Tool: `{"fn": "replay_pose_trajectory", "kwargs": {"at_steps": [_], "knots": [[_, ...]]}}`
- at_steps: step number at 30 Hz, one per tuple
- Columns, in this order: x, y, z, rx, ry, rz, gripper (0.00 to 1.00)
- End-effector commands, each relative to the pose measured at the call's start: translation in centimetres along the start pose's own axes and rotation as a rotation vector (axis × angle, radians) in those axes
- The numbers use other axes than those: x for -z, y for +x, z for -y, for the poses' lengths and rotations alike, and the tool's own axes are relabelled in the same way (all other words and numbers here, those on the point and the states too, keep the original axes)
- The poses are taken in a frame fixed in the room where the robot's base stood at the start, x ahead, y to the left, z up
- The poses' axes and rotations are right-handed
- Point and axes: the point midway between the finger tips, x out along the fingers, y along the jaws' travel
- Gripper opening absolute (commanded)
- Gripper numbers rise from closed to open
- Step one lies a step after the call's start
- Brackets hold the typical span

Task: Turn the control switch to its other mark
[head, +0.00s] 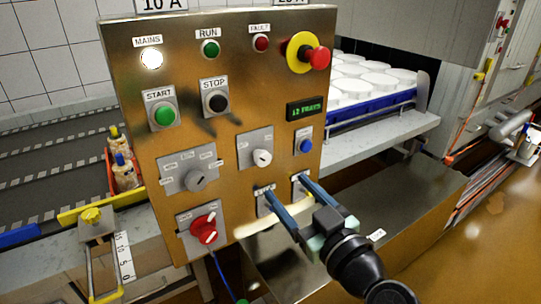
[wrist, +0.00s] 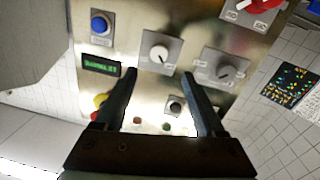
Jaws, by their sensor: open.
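A brass-coloured control panel (head: 225,115) carries several switches, and I cannot read which one is labelled control. A white knob on a grey plate (head: 262,157) sits mid-panel; its pointer slants toward the lower right. It also shows in the wrist view (wrist: 158,53), just beyond the fingertips and between their lines. A grey knob on a wider plate (head: 197,178) is to its left, and a red rotary switch (head: 205,232) is lower. My gripper (head: 286,187) is open and empty, its two fingers apart, in front of the panel's lower right; its fingers also show in the wrist view (wrist: 160,76).
A green start button (head: 165,115), a black stop button (head: 216,102), a red emergency stop (head: 316,57) and a blue button (head: 306,146) share the panel. A green display (head: 306,110) is at its right. White moulds (head: 365,80) stand behind.

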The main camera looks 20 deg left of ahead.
Motion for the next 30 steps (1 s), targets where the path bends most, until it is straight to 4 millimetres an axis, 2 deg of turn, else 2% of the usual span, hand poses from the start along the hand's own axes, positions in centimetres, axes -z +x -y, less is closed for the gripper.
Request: {"fn": "replay_pose_trajectory", "kwargs": {"at_steps": [1,6,13,18,27,30], "knots": [[0.2,1.2,0.1,0.005,0.001,-0.002,0.72],[0.3,4.9,0.1,0.003,0.000,-0.001,0.72],[0.2,8.5,0.0,0.000,0.001,-0.001,0.72],[0.1,9.6,-0.1,-0.001,-0.001,0.000,0.72],[0.1,9.8,-0.1,-0.002,-0.001,0.000,0.72],[0.1,9.8,-0.1,-0.002,-0.001,0.000,0.55]]}}
